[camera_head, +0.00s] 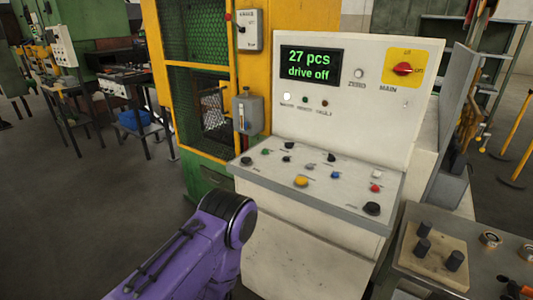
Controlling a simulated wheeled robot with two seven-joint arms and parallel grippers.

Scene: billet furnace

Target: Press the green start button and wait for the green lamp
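The control console (345,208) stands at centre right with a sloped button panel and an upright back. On the upright, a white lamp (287,96) looks lit. Beside it a small greenish lamp (306,99) and a red one (324,103) look dark. The display (310,66) reads "27 pcs" and "drive off". A purple arm part of mine is at bottom left; neither gripper shows.
A red main switch on a yellow plate (403,69) is at the upper right of the console. Yellow, red, blue and black controls share the panel. A yellow-framed mesh cage (237,70) stands behind left. A bench with black knobs (437,250) is at lower right.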

